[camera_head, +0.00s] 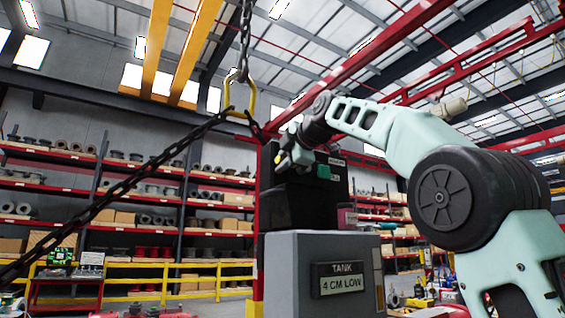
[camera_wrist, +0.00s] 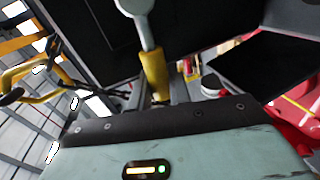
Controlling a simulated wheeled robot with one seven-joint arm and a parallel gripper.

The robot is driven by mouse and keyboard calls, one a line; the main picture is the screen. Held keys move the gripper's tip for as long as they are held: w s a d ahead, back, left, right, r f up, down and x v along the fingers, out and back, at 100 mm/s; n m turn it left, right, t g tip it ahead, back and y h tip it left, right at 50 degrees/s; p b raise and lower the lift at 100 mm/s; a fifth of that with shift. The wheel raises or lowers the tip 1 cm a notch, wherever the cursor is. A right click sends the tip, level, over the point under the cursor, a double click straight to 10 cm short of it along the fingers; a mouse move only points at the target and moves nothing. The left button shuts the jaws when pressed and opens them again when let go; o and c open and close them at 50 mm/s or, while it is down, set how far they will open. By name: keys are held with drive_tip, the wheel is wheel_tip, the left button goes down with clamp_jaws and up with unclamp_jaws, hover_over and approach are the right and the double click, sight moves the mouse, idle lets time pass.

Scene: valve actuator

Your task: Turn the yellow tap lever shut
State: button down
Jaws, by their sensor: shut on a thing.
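The tap lever shows in the wrist view as a pale metal arm with a yellow grip (camera_wrist: 154,74) in front of a black housing. The grip's near end runs down between the fingers of my gripper (camera_wrist: 160,96), which is shut on it. In the head view my gripper (camera_head: 298,150) is up against the upper left of the black housing (camera_head: 300,203). The lever's pivot and exact angle are unclear.
The black housing stands on a grey cabinet (camera_head: 297,270) with a sign reading "TANK 4 CM LOW" (camera_head: 344,280). A chain (camera_head: 120,190) and yellow hook ring (camera_head: 240,100) hang close on the left, also seen in the wrist view (camera_wrist: 32,72). Stocked shelves stand behind.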

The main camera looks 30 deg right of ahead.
drive_tip(key=c, duration=1.3)
unclamp_jaws()
drive_tip(key=shift+c, duration=0.2)
drive_tip(key=a+b+v, duration=0.1)
drive_tip(key=b+v, duration=0.2)
drive_tip(key=v, duration=1.4)
drive_tip(key=shift+s+d, duration=0.2)
drive_tip(key=shift+d, duration=0.3)
